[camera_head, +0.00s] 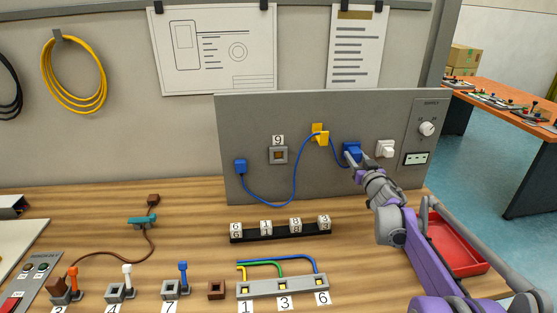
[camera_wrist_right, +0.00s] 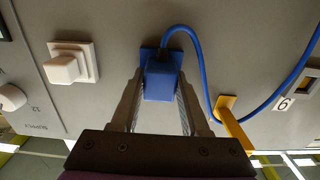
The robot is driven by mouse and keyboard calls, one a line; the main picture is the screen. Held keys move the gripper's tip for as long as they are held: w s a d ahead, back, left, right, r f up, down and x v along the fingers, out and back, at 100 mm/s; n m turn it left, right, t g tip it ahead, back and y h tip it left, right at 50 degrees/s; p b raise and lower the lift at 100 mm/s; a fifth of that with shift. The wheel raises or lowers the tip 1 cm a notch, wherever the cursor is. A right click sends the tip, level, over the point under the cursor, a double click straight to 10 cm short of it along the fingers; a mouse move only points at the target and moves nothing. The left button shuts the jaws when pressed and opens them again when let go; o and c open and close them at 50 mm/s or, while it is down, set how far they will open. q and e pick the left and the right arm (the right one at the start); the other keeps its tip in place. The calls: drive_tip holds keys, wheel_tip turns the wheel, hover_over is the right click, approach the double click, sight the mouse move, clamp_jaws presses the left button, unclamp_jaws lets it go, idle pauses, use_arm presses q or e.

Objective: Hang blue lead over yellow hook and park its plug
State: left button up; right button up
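The blue lead runs from a blue plug (camera_head: 240,166) at the panel's left, sags in a loop, and rises to the yellow hook (camera_head: 320,136). It passes the hook and drops to a second blue plug (camera_head: 352,151) at the panel. In the right wrist view this blue plug (camera_wrist_right: 161,78) sits against a blue plate on the panel, with the lead (camera_wrist_right: 199,66) leaving its top. My right gripper (camera_head: 357,162) has a finger on each side of that plug; whether the fingers press on it is unclear. The yellow hook (camera_wrist_right: 230,118) is right of the gripper there. My left gripper is out of view.
A white block (camera_head: 386,148) and a dial (camera_head: 426,129) are right of the plug on the grey panel (camera_head: 260,115). A red tray (camera_head: 455,245) lies beside my right arm. A rack of numbered cubes (camera_head: 281,231) and several levers stand on the bench.

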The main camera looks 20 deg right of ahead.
drive_tip(key=o, duration=0.6)
drive_tip(key=s+a+r+m+g+h+p, duration=0.1)
drive_tip(key=s+a+p, duration=0.1)
drive_tip(key=s+a, duration=0.35)
drive_tip(key=s+a+r+m+g+h+p, duration=0.1)
drive_tip(key=s+a, duration=0.2)
drive_tip(key=s, duration=0.6)
drive_tip(key=s+a+f+n+g+y+p, duration=0.2)
drive_tip(key=s+a+f+g, duration=0.3)
drive_tip(key=s+a, duration=0.7)
drive_tip(key=s+a+f+n+g+y+p, duration=0.2)
drive_tip(key=s+a+f+g+y+p, duration=0.2)
drive_tip(key=s+a+f, duration=0.5)
drive_tip(key=s+a+g, duration=0.1)
drive_tip(key=s+a, duration=0.1)
drive_tip(key=a, duration=0.1)
drive_tip(key=shift+s+a+f+n+p, duration=0.2)
drive_tip(key=shift+s+a+n+p, duration=0.15)
drive_tip(key=shift+s+n+p, duration=0.05)
